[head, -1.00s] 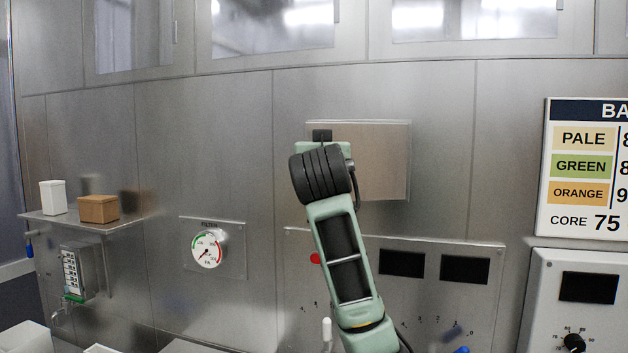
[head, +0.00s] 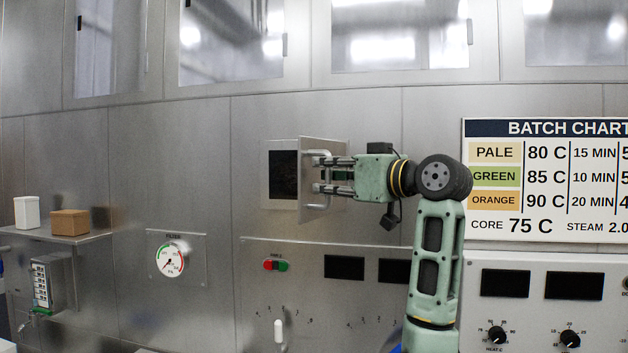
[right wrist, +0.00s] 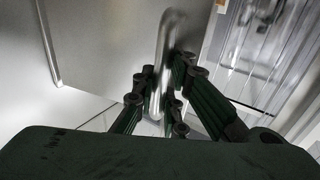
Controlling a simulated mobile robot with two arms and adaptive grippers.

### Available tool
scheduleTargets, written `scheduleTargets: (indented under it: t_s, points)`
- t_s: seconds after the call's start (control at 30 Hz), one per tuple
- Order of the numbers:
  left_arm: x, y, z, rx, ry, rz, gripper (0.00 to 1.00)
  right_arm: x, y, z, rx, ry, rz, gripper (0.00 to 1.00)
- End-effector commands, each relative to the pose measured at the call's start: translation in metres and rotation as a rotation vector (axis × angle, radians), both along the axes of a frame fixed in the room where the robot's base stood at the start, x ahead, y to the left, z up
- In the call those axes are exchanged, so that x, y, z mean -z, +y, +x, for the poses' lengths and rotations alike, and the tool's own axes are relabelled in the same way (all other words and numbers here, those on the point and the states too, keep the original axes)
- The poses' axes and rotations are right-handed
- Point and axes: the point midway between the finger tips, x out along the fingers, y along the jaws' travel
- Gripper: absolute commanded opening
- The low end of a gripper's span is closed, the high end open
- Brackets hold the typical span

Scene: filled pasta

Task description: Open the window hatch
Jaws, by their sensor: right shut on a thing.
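The window hatch (head: 312,207) is a flat metal door on the back wall. It stands swung out from the wall, with a dark opening (head: 283,176) showing to its left. My right gripper (head: 318,175) comes from the right and is shut on the hatch's handle (head: 322,153), a bent metal bar. In the right wrist view the fingers (right wrist: 160,100) close around the lower part of the handle (right wrist: 165,60), with the door panel (right wrist: 105,45) behind. My left gripper is not in view.
Below the hatch is a control panel (head: 310,312) with a red and green switch and dark displays. A batch chart (head: 545,228) hangs at the right. A gauge (head: 170,261) and a shelf (head: 50,240) with two small boxes are at the left.

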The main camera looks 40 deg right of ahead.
Motion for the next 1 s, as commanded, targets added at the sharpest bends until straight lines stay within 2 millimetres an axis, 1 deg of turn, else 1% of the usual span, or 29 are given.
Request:
scheduleTargets:
  t_s: [0.03, 0.1, 0.3, 0.53, 0.87, 0.9, 1.0]
  points:
    - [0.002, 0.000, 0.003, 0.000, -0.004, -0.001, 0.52, -0.003, -0.007, -0.007, 0.009, -0.012, 0.003, 0.00]
    - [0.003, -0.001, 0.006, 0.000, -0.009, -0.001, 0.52, -0.003, -0.012, -0.013, 0.010, -0.012, 0.003, 0.00]
    - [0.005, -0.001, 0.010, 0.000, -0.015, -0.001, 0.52, -0.004, -0.021, -0.023, 0.010, -0.013, 0.005, 0.00]
    - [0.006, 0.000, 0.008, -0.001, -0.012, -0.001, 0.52, -0.005, -0.026, -0.027, 0.012, -0.013, 0.007, 0.00]
    - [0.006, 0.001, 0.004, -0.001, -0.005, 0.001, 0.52, -0.006, -0.026, -0.028, 0.012, -0.014, 0.008, 0.00]
    - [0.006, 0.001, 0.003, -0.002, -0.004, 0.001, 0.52, -0.006, -0.026, -0.028, 0.012, -0.014, 0.008, 0.12]
    - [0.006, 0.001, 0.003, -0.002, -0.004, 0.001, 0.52, -0.006, -0.026, -0.028, 0.011, -0.014, 0.007, 0.21]
